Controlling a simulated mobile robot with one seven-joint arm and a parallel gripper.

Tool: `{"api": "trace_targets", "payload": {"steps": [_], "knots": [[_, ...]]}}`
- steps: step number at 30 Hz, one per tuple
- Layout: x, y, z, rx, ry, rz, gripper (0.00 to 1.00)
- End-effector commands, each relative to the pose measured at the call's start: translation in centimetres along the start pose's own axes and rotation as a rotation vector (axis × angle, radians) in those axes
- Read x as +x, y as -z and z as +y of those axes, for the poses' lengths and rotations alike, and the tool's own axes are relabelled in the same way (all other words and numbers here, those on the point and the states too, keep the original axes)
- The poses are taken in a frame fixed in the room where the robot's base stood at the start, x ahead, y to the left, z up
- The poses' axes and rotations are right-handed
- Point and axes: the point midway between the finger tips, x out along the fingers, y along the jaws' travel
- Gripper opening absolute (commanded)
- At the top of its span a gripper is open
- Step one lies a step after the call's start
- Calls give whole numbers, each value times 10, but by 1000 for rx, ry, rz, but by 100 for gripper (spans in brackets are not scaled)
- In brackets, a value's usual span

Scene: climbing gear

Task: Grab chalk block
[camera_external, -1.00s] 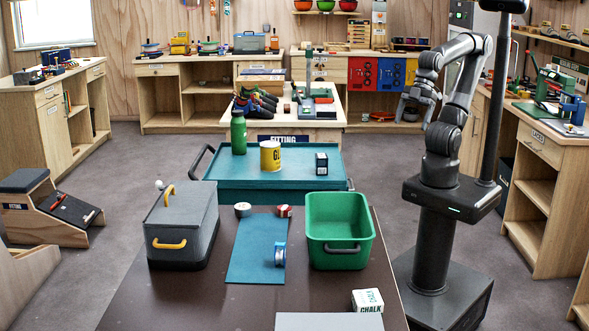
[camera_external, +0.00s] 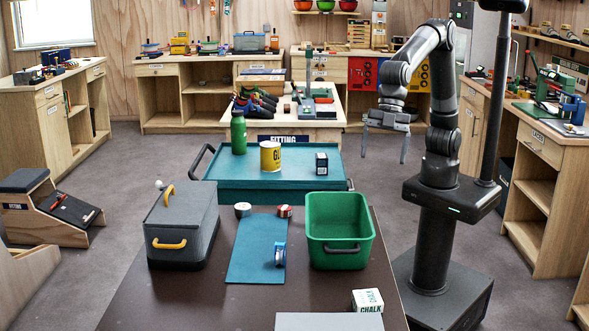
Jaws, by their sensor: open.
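The chalk block (camera_external: 367,301) is a small white box with dark green lettering reading "CHALK". It sits on the dark brown table (camera_external: 180,300) near its front right, at the corner of a light grey flat panel. My gripper (camera_external: 384,160) is open and empty, with its fingers pointing down. It hangs in the air to the right of the teal cart, well behind and above the chalk block. Nothing hides the chalk block's top.
A green bin (camera_external: 340,262) stands behind the chalk block. A teal cart (camera_external: 225,168) behind holds a bottle, a yellow can and a dark box.

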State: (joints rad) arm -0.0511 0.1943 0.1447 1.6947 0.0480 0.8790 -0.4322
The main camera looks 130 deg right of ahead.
Motion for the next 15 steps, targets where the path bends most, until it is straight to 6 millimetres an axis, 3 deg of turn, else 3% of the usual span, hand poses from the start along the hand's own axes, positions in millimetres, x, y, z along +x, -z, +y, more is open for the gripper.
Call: {"api": "trace_targets", "payload": {"steps": [1,6,15], "knots": [[18,13,1,-22,17,-4,85],[72,53,4,-99,64,-1,85],[178,103,2,-214,152,15,85]]}}
